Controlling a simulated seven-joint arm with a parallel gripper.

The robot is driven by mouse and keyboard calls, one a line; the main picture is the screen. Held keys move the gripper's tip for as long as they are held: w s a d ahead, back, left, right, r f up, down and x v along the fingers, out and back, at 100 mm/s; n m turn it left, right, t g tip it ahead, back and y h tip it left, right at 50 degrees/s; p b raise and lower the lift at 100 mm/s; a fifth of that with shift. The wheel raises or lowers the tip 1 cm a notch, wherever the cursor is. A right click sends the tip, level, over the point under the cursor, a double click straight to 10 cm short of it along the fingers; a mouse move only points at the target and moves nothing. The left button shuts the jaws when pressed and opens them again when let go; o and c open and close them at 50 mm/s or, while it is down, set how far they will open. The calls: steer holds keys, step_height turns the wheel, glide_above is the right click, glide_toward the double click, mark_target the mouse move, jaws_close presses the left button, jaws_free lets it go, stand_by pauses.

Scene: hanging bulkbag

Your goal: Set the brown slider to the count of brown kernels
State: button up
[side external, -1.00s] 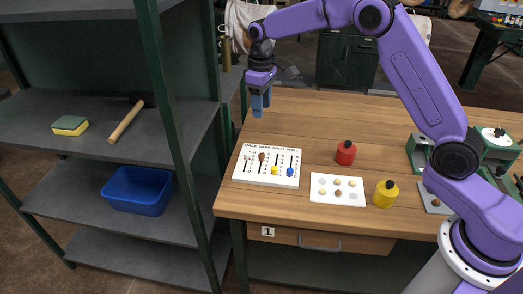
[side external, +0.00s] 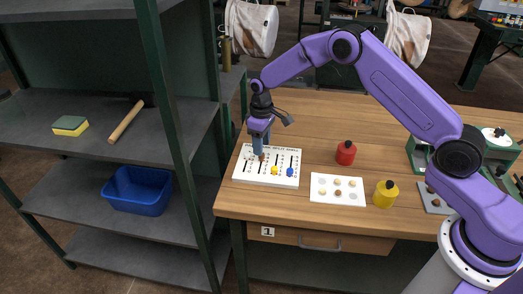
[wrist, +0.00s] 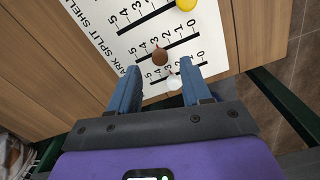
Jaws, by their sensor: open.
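The white slider board (side external: 285,153) lies on the table, with several knobs on numbered tracks. The brown knob (wrist: 160,57) sits part-way along its track, around the middle numbers; its exact reading is unclear. The white knob (wrist: 173,82) is beside it and the yellow knob (wrist: 186,4) is further off. A blue knob (side external: 290,172) shows in the side view. My gripper (wrist: 160,70) is open over the board, its fingertips on either side of the white and brown knobs, holding nothing. The white kernel card (side external: 316,197) holds several tan kernels and a darker brown kernel (side external: 338,193).
A red jar (side external: 346,153) and a yellow jar (side external: 385,194) stand near the card. A green rack (side external: 417,153) is at the right. Shelves on the left hold a sponge (side external: 70,126), a hammer (side external: 126,121) and a blue bin (side external: 138,192). The table behind the board is clear.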

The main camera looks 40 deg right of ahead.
mark_target(260, 169)
steer(key=shift+f, duration=1.7)
jaws_close()
steer(key=shift+s+a, duration=1.25)
steer(key=shift+a, duration=0.05)
jaws_free()
steer(key=shift+r, duration=0.1)
